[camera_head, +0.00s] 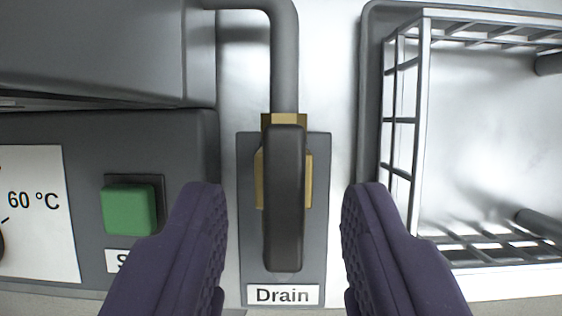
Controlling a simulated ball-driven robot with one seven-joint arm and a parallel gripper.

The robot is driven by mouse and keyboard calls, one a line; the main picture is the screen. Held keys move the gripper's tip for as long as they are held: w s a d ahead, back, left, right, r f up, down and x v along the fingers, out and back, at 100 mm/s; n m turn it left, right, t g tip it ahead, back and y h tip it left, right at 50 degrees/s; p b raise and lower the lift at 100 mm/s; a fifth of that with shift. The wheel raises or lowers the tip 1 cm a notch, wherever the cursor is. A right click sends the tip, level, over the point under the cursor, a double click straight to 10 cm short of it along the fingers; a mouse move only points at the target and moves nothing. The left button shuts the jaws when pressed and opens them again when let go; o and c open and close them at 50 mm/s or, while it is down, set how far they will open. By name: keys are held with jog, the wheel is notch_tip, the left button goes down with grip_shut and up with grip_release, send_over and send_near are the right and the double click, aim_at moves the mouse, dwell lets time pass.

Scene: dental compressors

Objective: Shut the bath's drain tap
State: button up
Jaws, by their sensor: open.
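The drain tap has a black lever handle (284,200) on a brass body (310,178). The handle hangs straight down, in line with the grey pipe (285,70) that enters from above. Behind it is a dark grey plate with a white "Drain" label (283,295) below the handle. My gripper (284,215) is open, with one purple ribbed finger on each side of the handle. Gaps show between both fingers and the handle, so neither touches it in this view. How deep the fingertips reach relative to the handle is hard to tell.
A grey control panel (100,128) with a green button (129,210) and a "60 °C" dial label (38,215) is on the left, close to my left finger. A wire basket (423,120) in a steel tank is on the right. Bare pale metal flanks the plate.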

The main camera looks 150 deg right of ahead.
jog(key=shift+w+f, duration=0.1)
jog(key=shift+f, duration=0.25)
grip_shut()
jog(key=shift+a+m, duration=0.1)
jog(key=shift+m, duration=0.2)
jog(key=m, duration=0.1)
jog(key=m+h, duration=0.1)
jog(key=m, duration=0.1)
jog(key=shift+a+r+t, duration=0.1)
jog(key=shift+a+t, duration=0.1)
jog(key=shift+t, duration=0.1)
jog(key=m+h+p, duration=0.2)
jog(key=m, duration=0.3)
jog(key=shift+a, duration=0.15)
jog(key=shift+m, duration=0.3)
